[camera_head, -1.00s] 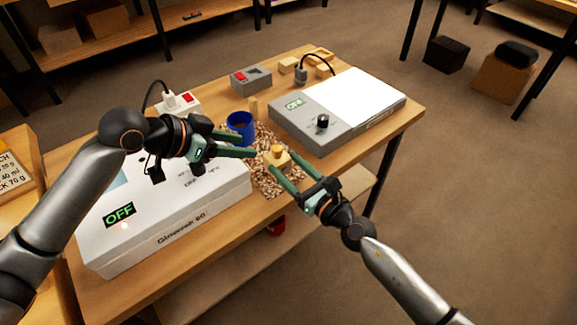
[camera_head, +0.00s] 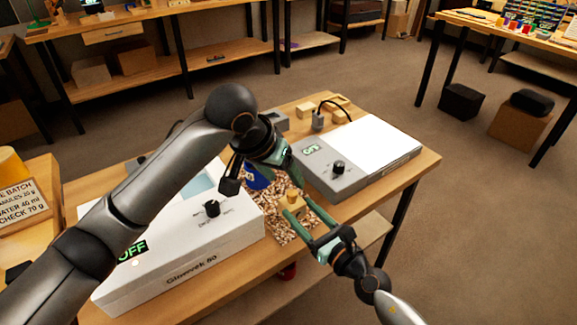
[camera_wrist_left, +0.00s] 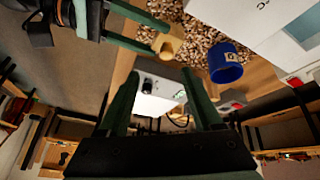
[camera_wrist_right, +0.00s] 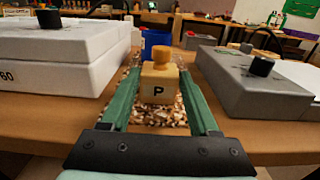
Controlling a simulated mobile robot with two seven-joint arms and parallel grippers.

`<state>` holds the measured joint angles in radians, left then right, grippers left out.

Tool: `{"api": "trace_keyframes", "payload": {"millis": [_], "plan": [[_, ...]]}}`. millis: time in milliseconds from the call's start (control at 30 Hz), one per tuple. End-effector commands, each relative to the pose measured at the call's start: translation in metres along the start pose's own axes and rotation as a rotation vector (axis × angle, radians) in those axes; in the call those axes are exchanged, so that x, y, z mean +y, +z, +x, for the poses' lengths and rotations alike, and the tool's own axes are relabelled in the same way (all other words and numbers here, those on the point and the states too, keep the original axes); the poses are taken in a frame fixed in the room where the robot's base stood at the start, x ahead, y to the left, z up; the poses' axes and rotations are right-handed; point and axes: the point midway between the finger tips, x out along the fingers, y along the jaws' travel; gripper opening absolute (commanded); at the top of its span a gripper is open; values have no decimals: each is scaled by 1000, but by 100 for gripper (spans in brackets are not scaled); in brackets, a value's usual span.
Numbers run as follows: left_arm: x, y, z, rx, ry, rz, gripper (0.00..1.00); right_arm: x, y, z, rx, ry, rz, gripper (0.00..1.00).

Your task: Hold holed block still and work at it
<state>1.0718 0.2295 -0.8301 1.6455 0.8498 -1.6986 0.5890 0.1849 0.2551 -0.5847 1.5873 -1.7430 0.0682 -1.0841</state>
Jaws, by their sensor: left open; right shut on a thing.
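The holed block (camera_head: 292,207) is a small pale wooden block with a darker yellow knob on top.
A blue cup (camera_head: 254,179) stands just behind the block. A white box device (camera_head: 190,262) marked OFF is at left, and a grey device (camera_head: 338,185) with a white plate is at right. Wood chips (camera_head: 275,220) cover the gap between them. Small wooden blocks (camera_head: 335,101) lie behind.

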Motion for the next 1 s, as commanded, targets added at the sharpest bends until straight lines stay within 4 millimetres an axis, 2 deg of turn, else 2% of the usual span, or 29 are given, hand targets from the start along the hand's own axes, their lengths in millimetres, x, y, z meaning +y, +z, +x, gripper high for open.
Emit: {"api": "trace_keyframes", "payload": {"millis": [33, 200, 367, 467, 800, 1000], "plan": [[7, -5, -6, -18, -44, -38, 66, 0, 0, 0, 1, -1, 0, 4], [16, -11, -21, -53, -173, -161, 66, 0, -1, 0, 1, -1, 0, 4], [16, -11, -22, -61, -221, -207, 66, 0, -1, 0, 1, -1, 0, 4], [14, -10, -13, -62, -223, -212, 66, 0, 0, 0, 1, -1, 0, 4], [0, -4, 48, -64, -223, -211, 66, 0, 0, 0, 1, -1, 0, 4], [-5, -3, 77, -62, -221, -209, 66, 0, 0, 0, 1, -1, 0, 4]]}}
